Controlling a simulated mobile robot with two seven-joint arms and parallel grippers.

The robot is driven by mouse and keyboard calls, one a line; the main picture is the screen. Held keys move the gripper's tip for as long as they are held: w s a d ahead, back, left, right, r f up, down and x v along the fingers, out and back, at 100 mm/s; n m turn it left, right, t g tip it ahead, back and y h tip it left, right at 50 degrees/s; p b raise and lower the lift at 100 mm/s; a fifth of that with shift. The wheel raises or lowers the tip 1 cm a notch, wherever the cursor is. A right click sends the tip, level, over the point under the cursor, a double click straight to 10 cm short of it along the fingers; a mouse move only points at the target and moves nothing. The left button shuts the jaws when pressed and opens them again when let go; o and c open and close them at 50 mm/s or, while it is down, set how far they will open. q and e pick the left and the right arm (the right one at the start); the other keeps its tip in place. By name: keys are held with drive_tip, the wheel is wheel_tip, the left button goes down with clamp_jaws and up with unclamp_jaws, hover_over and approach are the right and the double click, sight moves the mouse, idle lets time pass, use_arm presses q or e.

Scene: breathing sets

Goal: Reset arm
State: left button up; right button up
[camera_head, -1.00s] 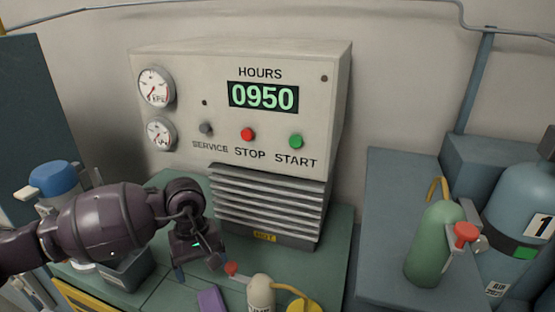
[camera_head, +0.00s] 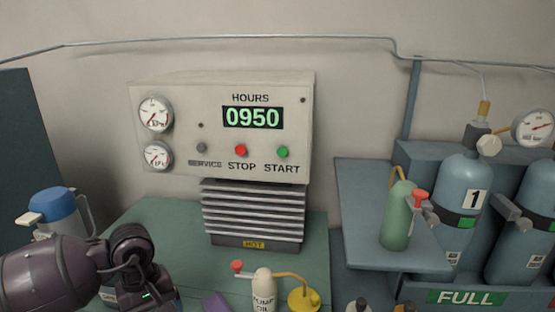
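My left arm comes in from the lower left, and my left gripper (camera_head: 150,298) is at the bottom edge, in front of the green bench (camera_head: 150,222). Its fingertips are cut off or hidden, so I cannot tell whether it is open or shut. It is to the left of the pump oil bottle (camera_head: 263,288) and apart from it. My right gripper is not in view.
The compressor panel (camera_head: 180,110) reads 0950, with SERVICE, STOP and START buttons above a vented block (camera_head: 252,215) marked HOT. A blue-lidded container (camera_head: 55,206) stands at left. A green cylinder (camera_head: 397,222) and blue cylinders (camera_head: 460,195) stand at right.

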use_arm(q)
drive_tip(key=w+d+r+n+t+h, duration=0.2)
drive_tip(key=d+r+n+t+h, duration=0.1)
drive_tip(key=d+r+n+h, duration=0.65)
drive_tip(key=w+d+r+n+t+h, duration=0.3)
drive_tip(key=d+r+n+h, duration=0.3)
drive_tip(key=n, duration=0.6)
drive_tip(key=w+a+f+n+t+y, duration=0.1)
drive_tip(key=a+f+n+t+y, duration=0.15)
drive_tip(key=n+t, duration=0.6)
drive_tip(key=w+a+f+n+t+y, duration=0.2)
drive_tip(key=a+f+n+t, duration=0.2)
drive_tip(key=n, duration=0.9)
drive_tip(key=s+a+f+n+y, duration=0.4)
drive_tip(key=a+f+n+y, duration=0.25)
drive_tip(key=f+n, duration=0.45)
drive_tip(key=s+a+f+n+g+y, duration=0.2)
drive_tip(key=s+a+f+n+g, duration=0.1)
drive_tip(key=s+f, duration=0.6)
drive_tip(key=s+a+f+n+g+y, duration=0.3)
drive_tip(key=s+f+n, duration=0.3)
drive_tip(key=s, duration=0.6)
wheel_tip(320, 180, down, 3)
drive_tip(key=shift+s+r+n+y, duration=0.1)
drive_tip(key=shift+s+n+y, duration=0.2)
drive_tip(key=shift+y, duration=0.05)
